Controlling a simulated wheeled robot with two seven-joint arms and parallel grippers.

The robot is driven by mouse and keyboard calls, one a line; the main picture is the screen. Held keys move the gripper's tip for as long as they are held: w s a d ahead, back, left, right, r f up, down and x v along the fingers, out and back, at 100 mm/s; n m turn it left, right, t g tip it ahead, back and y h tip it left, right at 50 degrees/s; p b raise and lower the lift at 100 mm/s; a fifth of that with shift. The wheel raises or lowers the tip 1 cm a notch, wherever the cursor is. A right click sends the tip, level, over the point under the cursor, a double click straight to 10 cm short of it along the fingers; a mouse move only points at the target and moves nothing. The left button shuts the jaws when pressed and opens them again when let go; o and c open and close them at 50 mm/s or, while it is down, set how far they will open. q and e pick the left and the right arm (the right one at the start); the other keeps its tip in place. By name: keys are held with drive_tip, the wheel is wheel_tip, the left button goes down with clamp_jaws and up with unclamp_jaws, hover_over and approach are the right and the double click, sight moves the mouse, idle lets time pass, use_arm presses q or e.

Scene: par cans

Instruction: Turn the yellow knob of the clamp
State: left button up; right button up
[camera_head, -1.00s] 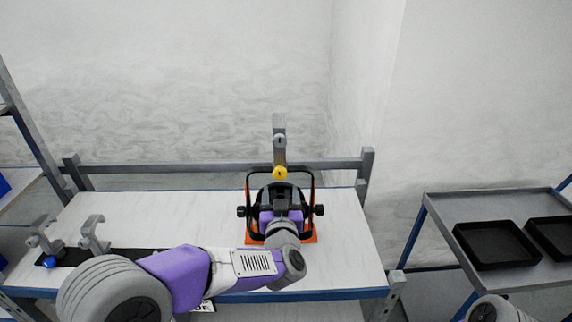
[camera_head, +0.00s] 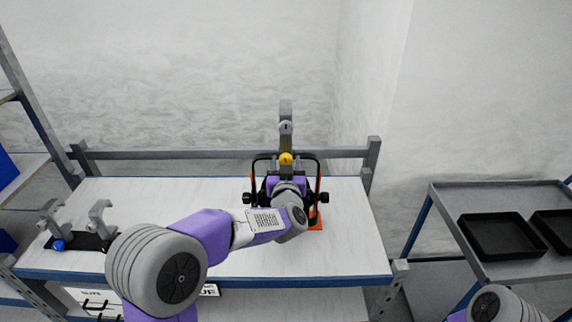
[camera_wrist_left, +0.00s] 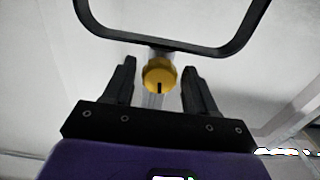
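The clamp (camera_head: 286,112) is a grey upright at the back rail of the table, with a round yellow knob (camera_head: 286,159) facing me. In the left wrist view the yellow knob (camera_wrist_left: 160,76) shows its dark mark pointing down, framed between the two black fingers of my left gripper (camera_wrist_left: 159,68). The fingers are apart and do not appear to touch the knob; the remaining depth is hard to tell. In the head view my left wrist hides most of the gripper, just below the knob. My right gripper is out of view.
A black and orange par can frame (camera_head: 318,190) stands around my left gripper on the white table (camera_head: 140,190). Its black bar (camera_wrist_left: 170,45) crosses above the knob in the wrist view. Grey hook clamps (camera_head: 98,218) lie left. A cart with black trays (camera_head: 500,236) stands right.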

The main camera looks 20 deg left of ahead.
use_arm(q)
drive_tip(key=c, duration=0.8)
drive_tip(key=shift+c, duration=0.2)
